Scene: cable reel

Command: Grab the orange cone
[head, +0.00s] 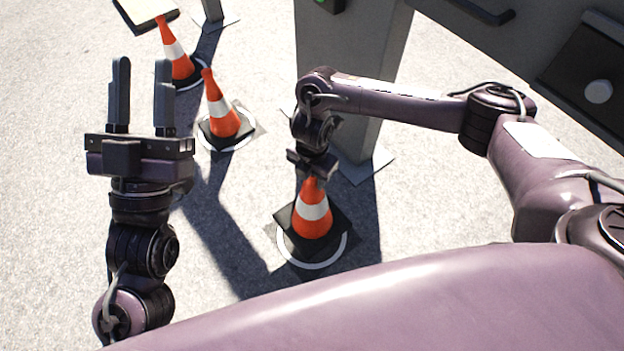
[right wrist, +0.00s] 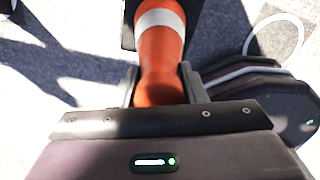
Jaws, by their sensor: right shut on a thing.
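An orange cone (head: 313,215) with a white band and a black square base stands upright below my right gripper (head: 313,176) in the head view. The right gripper is shut on the top of this cone. In the right wrist view the cone (right wrist: 161,50) runs up from between the two fingers (right wrist: 164,86). My left gripper (head: 142,95) is open and empty, at the left of the head view, with its fingers pointing up the picture. Two more orange cones stand further back, a nearer one (head: 222,112) and a farther one (head: 176,55).
A grey post (head: 345,80) with a foot plate stands just behind the right gripper. A large dark grey panel (head: 500,45) fills the upper right. White rings lie on the ground around the cones. The paved ground at the left is clear.

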